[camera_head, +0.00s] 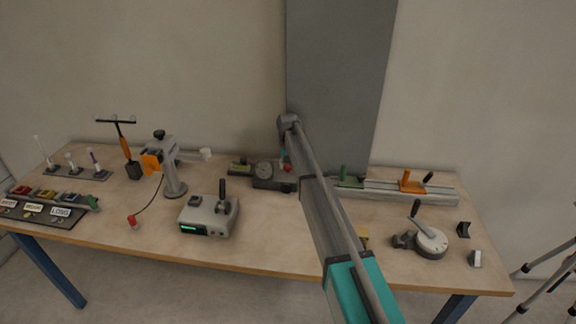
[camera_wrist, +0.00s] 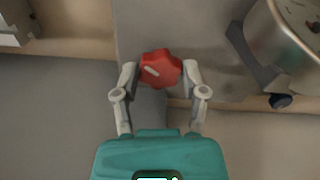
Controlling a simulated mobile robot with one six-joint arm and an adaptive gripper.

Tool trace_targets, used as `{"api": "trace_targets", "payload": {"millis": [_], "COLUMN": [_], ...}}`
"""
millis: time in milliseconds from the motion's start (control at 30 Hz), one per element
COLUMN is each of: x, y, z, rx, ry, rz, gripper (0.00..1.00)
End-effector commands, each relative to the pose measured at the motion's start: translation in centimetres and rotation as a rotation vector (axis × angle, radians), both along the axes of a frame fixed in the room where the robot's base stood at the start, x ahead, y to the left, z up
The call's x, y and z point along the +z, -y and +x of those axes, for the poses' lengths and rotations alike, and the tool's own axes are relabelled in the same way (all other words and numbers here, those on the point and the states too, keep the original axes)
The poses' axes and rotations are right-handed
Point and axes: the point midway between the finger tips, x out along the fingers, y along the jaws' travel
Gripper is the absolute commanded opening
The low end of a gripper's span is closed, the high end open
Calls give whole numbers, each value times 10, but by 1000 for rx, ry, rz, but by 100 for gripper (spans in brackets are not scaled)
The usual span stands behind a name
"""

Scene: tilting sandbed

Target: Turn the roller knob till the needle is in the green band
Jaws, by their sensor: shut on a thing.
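The red lobed roller knob (camera_wrist: 158,70) is in the upper middle of the wrist view, with a pale mark across its face. My gripper (camera_wrist: 161,76) is shut on it, one finger at each side. The knob also shows small in the head view (camera_head: 287,168), on a dark grey unit with a round gauge (camera_head: 264,169). Part of the gauge (camera_wrist: 302,20) shows at the top right of the wrist view, cut off by the frame. The needle and green band cannot be made out. My arm partly covers the unit's right side in the head view.
A grey box with a black lever (camera_head: 208,216) stands in front of the unit. A clamp stand (camera_head: 172,173) is to its left. A rail with green and orange parts (camera_head: 397,190) and a round lever device (camera_head: 430,243) are to the right.

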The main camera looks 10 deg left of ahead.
Motion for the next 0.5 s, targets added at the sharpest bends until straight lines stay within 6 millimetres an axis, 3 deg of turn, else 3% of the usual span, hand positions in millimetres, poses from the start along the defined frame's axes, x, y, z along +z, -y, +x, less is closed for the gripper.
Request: {"api": "trace_targets", "payload": {"millis": [100,133,300,500], "x": [0,0,0,0], "y": [0,0,0,0], "z": [0,0,0,0], "rx": [1,1,2,2], "ry": [-1,-1,-1,0], "rz": [0,0,0,0], "gripper": [8,59,90,90]}}
